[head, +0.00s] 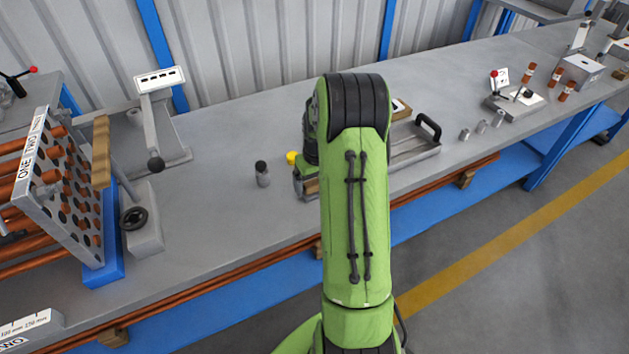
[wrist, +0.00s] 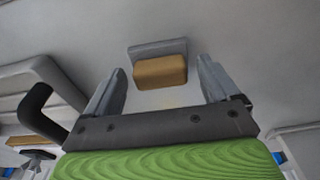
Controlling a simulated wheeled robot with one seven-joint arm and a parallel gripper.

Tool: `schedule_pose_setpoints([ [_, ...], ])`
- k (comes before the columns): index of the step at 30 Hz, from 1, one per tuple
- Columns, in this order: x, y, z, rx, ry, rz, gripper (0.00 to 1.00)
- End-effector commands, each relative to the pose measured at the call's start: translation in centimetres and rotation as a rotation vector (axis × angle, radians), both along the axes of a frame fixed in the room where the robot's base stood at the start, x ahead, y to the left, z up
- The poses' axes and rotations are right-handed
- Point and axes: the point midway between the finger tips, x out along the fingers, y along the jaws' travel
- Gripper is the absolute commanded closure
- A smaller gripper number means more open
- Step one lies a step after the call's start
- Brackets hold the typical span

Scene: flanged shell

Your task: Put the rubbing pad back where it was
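A tan block with a grey plate along its far side, which looks like the rubbing pad (wrist: 160,71), shows in the wrist view beyond my fingertips. My gripper (wrist: 161,66) is open, with one finger to each side of the block in the picture and a visible gap on both sides. I cannot tell how far the block is beyond the fingers.
A grey tray (head: 412,150) with a black handle (wrist: 37,110) lies right of my arm. A grey cylinder (head: 262,174) and a yellow knob (head: 292,157) are left of it. A holed rack (head: 65,185) with copper tubes stands far left.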

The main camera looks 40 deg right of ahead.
Motion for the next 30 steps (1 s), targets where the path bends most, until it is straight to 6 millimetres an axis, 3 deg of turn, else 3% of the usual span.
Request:
schedule_pose_setpoints([
  [5,0.0,0.0,0.1,0.000,0.000,0.000,0.11],
  [8,0.0,0.0,1.3,-0.002,-0.002,0.000,0.11],
  [18,-1.1,0.3,10.1,-0.003,-0.002,0.001,0.11],
  [24,-1.4,0.5,12.4,-0.002,-0.002,0.002,0.11],
  [27,-1.4,2.3,14.2,-0.017,-0.016,0.021,0.11],
  [30,-2.1,7.0,18.0,-0.050,-0.057,0.066,0.11],
])
